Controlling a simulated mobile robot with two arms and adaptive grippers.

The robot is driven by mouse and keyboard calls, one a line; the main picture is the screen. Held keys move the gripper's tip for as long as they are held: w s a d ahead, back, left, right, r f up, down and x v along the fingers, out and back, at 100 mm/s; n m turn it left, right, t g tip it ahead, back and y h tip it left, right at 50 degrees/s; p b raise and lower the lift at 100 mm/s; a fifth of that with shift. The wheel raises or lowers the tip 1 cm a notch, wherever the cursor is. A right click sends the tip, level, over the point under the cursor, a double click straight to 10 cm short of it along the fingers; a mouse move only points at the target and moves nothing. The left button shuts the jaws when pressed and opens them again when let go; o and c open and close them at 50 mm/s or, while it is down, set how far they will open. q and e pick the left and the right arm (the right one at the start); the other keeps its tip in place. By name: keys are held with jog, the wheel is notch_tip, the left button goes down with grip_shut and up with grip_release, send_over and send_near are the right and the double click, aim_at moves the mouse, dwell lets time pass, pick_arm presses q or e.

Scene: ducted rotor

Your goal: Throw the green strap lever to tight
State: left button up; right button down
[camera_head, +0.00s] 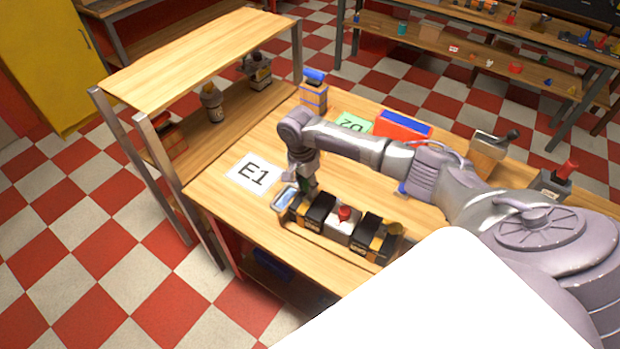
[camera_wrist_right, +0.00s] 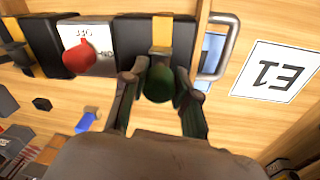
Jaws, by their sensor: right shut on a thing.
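The green strap lever (camera_wrist_right: 158,84) shows its rounded green knob in the right wrist view, at a black block with a tan strap at the end of the row. My right gripper (camera_wrist_right: 156,78) is shut on this knob, one finger on each side. In the head view my right gripper (camera_head: 303,181) reaches down at the left end of the row of black blocks (camera_head: 320,212), and little of the green lever shows there. The lever's lower part is hidden by the knob and fingers. My left gripper is not in view.
A red knob on a white switch box (camera_head: 341,226) stands close beside the gripped lever. A metal handle (camera_head: 284,198) is at the row's left end. The E1 card (camera_head: 253,174) lies flat on the table. A wooden shelf (camera_head: 195,55) stands at left.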

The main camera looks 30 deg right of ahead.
jog(key=shift+w+a+r+g, duration=0.1)
jog(key=shift+w+a+g, duration=0.2)
jog(key=shift+g, duration=0.2)
jog(key=shift+w+f+g+h, duration=0.15)
jog(key=shift+f+g+h, duration=0.05)
jog(key=shift+g+h, duration=0.2)
jog(key=g+b, duration=0.1)
jog(key=b, duration=0.2)
jog(key=w+f+g+h+b, duration=0.1)
jog(key=g+b, duration=0.1)
jog(key=b, duration=0.2)
jog(key=shift+w+a+f+h, duration=0.15)
jog(key=shift+a+h, duration=0.15)
jog(key=shift+r+g+b, duration=0.2)
jog(key=shift+g+b, duration=0.1)
jog(key=shift+b, duration=0.7)
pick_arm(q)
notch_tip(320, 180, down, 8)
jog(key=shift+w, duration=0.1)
pick_arm(e)
jog(key=c, duration=0.9)
grip_release()
jog(key=shift+w, duration=0.1)
jog(key=shift+o, duration=0.2)
